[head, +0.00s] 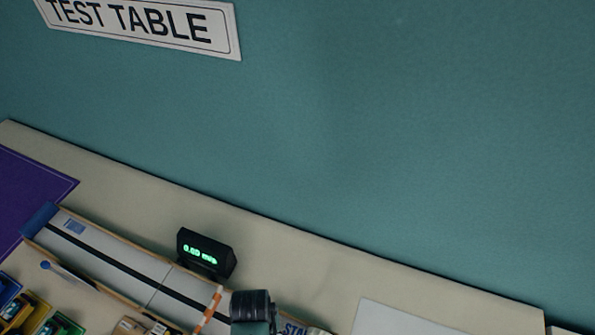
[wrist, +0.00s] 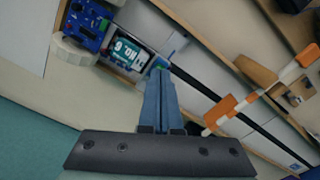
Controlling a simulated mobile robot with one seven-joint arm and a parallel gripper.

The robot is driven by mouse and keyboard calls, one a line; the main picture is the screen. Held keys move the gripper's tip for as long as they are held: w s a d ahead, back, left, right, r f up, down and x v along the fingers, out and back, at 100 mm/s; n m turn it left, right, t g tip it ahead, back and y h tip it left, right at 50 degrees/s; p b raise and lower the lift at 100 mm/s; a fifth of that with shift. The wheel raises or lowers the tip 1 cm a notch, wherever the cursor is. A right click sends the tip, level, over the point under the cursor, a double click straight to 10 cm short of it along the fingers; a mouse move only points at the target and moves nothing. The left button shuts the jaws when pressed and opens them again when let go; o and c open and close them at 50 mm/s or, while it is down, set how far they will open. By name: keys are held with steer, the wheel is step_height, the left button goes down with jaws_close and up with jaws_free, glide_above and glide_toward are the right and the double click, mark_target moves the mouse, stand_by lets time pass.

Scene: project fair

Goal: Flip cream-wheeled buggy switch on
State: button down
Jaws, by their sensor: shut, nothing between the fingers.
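The buggy with a blue circuit-board top (wrist: 85,22) and cream wheels (wrist: 72,50) shows in the upper left of the wrist view, partly cut off by the frame's top edge. In the head view the fingertips are hidden or out of frame.
A track (head: 110,265) with a black line runs along the table. An orange-and-white striped bar (wrist: 240,108) crosses it right of my gripper. A black speed display (head: 205,253) stands behind the track. Small coloured vehicles (head: 22,312) sit at the head view's lower left.

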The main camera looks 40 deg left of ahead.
steer(key=shift+f+b, duration=0.65)
steer(key=shift+f, duration=0.3)
stand_by(0.8)
steer(key=shift+r, duration=0.15)
step_height(320, 180, up, 7)
steer(key=p, duration=0.7)
steer(key=shift+p, duration=0.3)
